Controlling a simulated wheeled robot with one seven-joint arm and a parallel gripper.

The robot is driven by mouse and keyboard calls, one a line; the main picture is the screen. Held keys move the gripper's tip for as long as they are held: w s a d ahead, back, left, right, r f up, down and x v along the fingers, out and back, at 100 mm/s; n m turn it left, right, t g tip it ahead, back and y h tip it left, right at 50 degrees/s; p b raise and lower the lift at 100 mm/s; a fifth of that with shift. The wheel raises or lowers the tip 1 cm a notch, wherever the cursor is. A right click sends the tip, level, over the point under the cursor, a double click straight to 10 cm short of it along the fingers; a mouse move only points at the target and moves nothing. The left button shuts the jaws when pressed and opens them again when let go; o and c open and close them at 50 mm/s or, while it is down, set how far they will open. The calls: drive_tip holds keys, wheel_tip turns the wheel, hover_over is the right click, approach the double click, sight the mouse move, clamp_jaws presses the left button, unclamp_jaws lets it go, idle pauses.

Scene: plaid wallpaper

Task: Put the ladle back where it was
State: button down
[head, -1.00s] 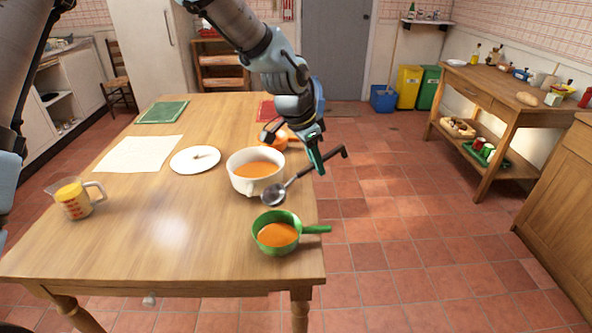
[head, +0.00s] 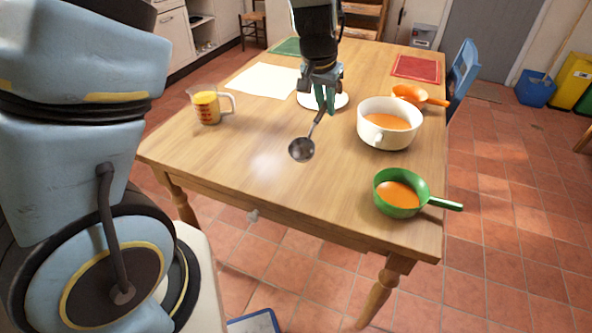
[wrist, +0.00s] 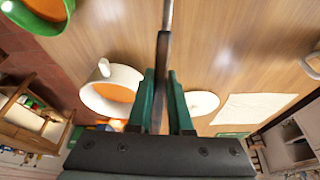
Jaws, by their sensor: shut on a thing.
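My gripper (head: 325,97) is shut on the handle of the ladle (head: 302,150), a dark metal ladle with a round bowl. The ladle hangs tilted above the table, bowl toward the near side, in front of the white plate (head: 339,100). In the wrist view my green fingers (wrist: 163,100) close on the dark handle (wrist: 164,50); the ladle's bowl is out of that view. The white pot (head: 386,133) with orange soup stands to the right of the ladle. The green saucepan (head: 391,205), also with orange soup, stands nearer at the right edge.
The wooden table (head: 240,160) is clear at its near left. A measuring cup (head: 207,107) stands at the left, with a paper sheet (head: 262,80) behind it. An orange pan (head: 410,94) is behind the white pot. A blue chair (head: 464,70) stands at the right side.

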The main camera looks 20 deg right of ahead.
drive_tip(key=shift+n, duration=0.8)
drive_tip(key=shift+w+a+f+b, duration=0.15)
drive_tip(key=shift+w+a+f, duration=0.3)
drive_tip(key=shift+f, duration=1.2)
drive_tip(key=shift+w+a+f+b, duration=0.15)
drive_tip(key=shift+w+a+f, duration=0.35)
drive_tip(key=shift+f, duration=1.15)
drive_tip(key=shift+w+a+f+b, duration=0.25)
drive_tip(key=shift+a+f, duration=0.35)
drive_tip(key=shift+f, duration=1.05)
drive_tip(key=shift+f, duration=0.15)
drive_tip(key=c, duration=0.8)
unclamp_jaws()
drive_tip(key=shift+c, duration=0.2)
